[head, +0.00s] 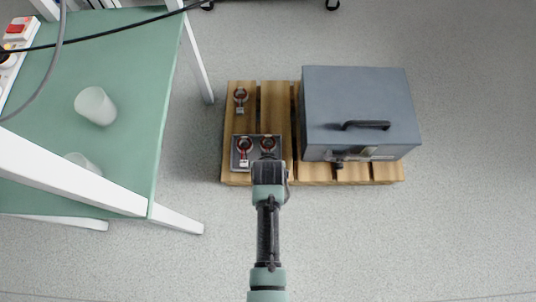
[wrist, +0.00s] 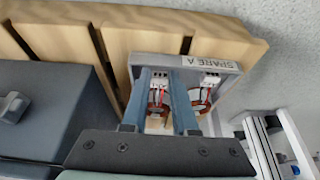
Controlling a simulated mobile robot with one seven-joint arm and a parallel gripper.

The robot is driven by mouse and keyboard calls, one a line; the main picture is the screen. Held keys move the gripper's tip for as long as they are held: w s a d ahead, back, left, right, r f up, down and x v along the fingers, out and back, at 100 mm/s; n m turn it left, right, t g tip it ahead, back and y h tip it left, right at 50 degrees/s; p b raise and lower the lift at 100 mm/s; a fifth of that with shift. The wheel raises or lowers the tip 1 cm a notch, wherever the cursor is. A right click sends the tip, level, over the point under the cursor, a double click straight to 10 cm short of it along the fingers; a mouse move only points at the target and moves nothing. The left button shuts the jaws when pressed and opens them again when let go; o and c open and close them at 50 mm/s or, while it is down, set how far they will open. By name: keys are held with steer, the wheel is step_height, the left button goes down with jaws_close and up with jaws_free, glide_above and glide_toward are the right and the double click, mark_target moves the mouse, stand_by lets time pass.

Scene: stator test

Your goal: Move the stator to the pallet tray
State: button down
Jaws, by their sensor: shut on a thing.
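The pallet tray (head: 233,163) is a small grey tray on the near left part of the wooden pallet. In the wrist view its rim (wrist: 150,60) bears the label "SPARE A". One stator (head: 244,146), a ring with copper-red windings and a white connector, sits in its left half; it also shows in the wrist view (wrist: 204,95). A second stator (head: 268,144) is at the tray's right half, partly covered by my gripper (head: 268,163). In the wrist view my blue fingers (wrist: 161,78) are shut on this stator (wrist: 157,92). Whether it touches the tray floor is unclear.
A third stator (head: 240,97) lies on the pallet (head: 273,100) behind the tray. A large blue-grey case (head: 355,95) with a black handle fills the pallet's right side, close to my gripper. A green table (head: 130,50) with white cups stands left.

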steer(key=shift+s+f, duration=0.1)
steer(key=shift+f, duration=0.3)
steer(key=c, duration=0.6)
jaws_free()
steer(key=shift+s, duration=0.1)
steer(key=shift+f, duration=0.1)
steer(key=p+v, duration=0.9)
steer(key=v, duration=0.4)
steer(key=shift+w+r+p, duration=0.2)
steer(key=shift+w+p, duration=0.05)
steer(key=shift+p, duration=0.15)
